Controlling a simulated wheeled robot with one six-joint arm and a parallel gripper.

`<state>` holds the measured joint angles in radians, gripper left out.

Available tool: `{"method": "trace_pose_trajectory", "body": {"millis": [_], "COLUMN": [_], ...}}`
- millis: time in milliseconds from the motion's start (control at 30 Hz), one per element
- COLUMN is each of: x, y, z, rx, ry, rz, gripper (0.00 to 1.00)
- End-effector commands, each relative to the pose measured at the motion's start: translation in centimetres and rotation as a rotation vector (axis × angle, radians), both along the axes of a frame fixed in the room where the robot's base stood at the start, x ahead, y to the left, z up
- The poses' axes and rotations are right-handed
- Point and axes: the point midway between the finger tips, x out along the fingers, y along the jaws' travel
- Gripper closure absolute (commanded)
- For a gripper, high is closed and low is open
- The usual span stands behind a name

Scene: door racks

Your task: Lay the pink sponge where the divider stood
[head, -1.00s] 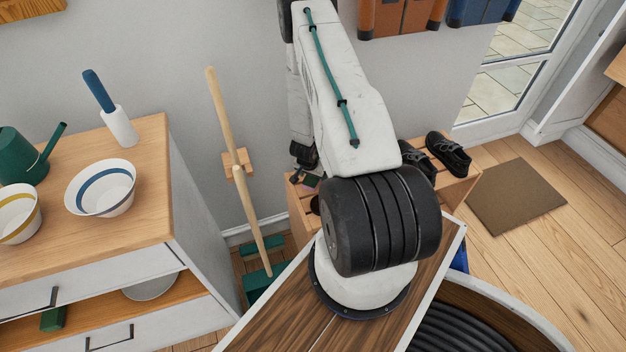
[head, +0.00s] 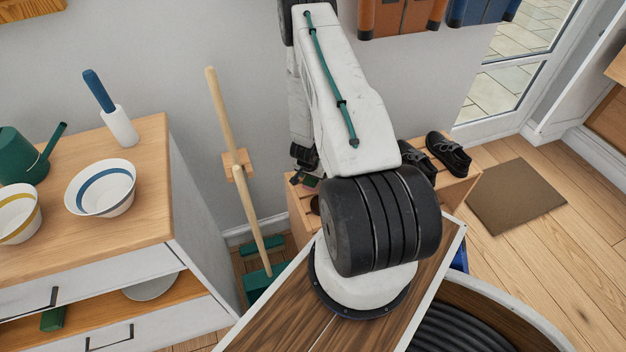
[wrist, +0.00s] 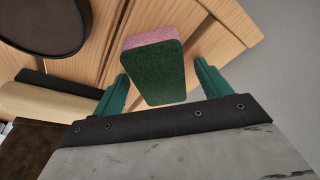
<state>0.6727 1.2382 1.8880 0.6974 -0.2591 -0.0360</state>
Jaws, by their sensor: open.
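The pink sponge (wrist: 156,42) shows in the wrist view, with a dark green face turned toward the camera and pink along its far edge. It is over or on pale wooden slats; I cannot tell if it touches them. My gripper (wrist: 161,70) is open, one green finger on each side of the sponge, with a visible gap at the right finger. In the head view my gripper (head: 306,178) is mostly hidden behind my arm, by the wooden rack (head: 299,212). I cannot pick out the divider or its former place.
Black shoes (head: 447,153) stand on the rack's right part. A cabinet (head: 150,190) at left holds bowls (head: 101,188) and a green watering can (head: 22,158); its drawer is open. A broom (head: 250,205) leans by the wall. A dark round thing (wrist: 42,22) is near the gripper.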

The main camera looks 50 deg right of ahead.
Motion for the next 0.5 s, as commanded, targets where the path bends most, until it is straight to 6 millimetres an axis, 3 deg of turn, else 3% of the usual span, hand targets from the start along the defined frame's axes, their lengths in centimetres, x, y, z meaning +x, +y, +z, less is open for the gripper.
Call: {"method": "trace_pose_trajectory", "body": {"millis": [67,200,500], "x": [0.0,-0.01,-0.01], "y": [0.01,0.01,0.02], "z": [0.0,0.0,-0.01], "rx": [0.0,0.0,0.0], "ry": [0.0,0.0,0.0], "rz": [0.0,0.0,0.0], "gripper": [0.29,0.68,0.75]}}
